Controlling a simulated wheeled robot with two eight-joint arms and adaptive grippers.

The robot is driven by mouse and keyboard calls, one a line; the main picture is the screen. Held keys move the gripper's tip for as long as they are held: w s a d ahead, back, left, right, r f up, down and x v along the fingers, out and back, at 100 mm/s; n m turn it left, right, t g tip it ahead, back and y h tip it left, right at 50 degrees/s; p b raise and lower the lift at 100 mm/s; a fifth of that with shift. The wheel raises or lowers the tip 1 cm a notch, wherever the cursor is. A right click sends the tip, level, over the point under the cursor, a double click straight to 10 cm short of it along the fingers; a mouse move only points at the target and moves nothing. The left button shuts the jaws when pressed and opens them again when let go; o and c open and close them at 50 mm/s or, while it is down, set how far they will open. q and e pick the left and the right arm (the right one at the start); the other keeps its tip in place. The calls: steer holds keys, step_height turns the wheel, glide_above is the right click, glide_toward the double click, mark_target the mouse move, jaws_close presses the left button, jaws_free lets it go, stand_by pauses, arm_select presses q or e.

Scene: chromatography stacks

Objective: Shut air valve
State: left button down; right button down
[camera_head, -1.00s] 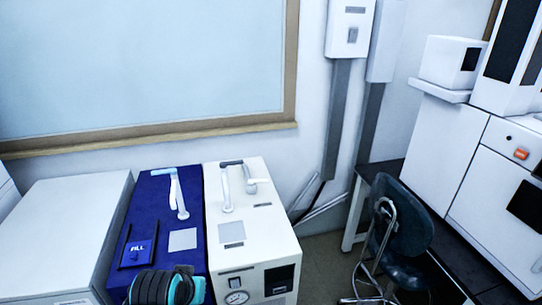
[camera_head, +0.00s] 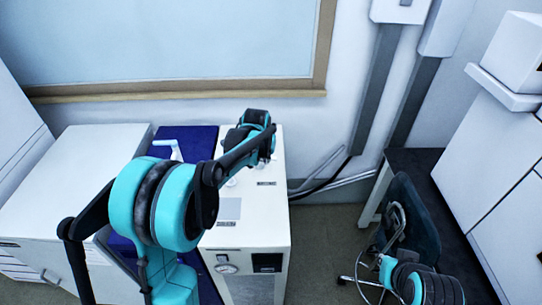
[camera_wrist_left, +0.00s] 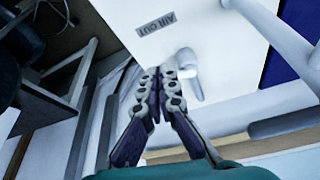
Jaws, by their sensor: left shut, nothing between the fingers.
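The white machine (camera_head: 262,228) has a label reading AIR OUT (camera_wrist_left: 157,23) on its top. Beside that label, a small white valve handle (camera_wrist_left: 187,62) stands up in the left wrist view. My left gripper (camera_wrist_left: 160,78) is shut and empty, its fingertips right beside this handle; I cannot tell whether they touch it. In the head view my left gripper (camera_head: 266,155) is over the back of the white machine's top, and my arm and hand hide most of the handles there.
A blue machine (camera_head: 190,142) with a white handle stands left of the white one, and a pale cabinet (camera_head: 70,185) is further left. A dark chair (camera_head: 412,225) stands right. A larger white pipe (camera_wrist_left: 275,28) rises near the gripper. The wall is close behind.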

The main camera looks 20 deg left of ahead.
mark_target(272, 158)
arm_select(q)
steer(key=b+x, duration=0.2)
steer(key=x, duration=0.7)
steer(key=shift+b, duration=0.4)
steer(key=w, duration=0.2)
steer(key=shift+w+a+r, duration=0.1)
steer(key=shift+w+r, duration=0.05)
steer(key=shift+w, duration=0.15)
steer(key=shift+w+r+b, duration=0.1)
steer(key=shift+w+b, duration=0.25)
steer(key=shift+w, duration=0.25)
steer(key=shift+w+r+n+y+p, duration=0.1)
steer(key=shift+w+n+y+p, duration=0.25)
steer(key=shift+w+n, duration=0.4)
steer(key=shift+w, duration=0.2)
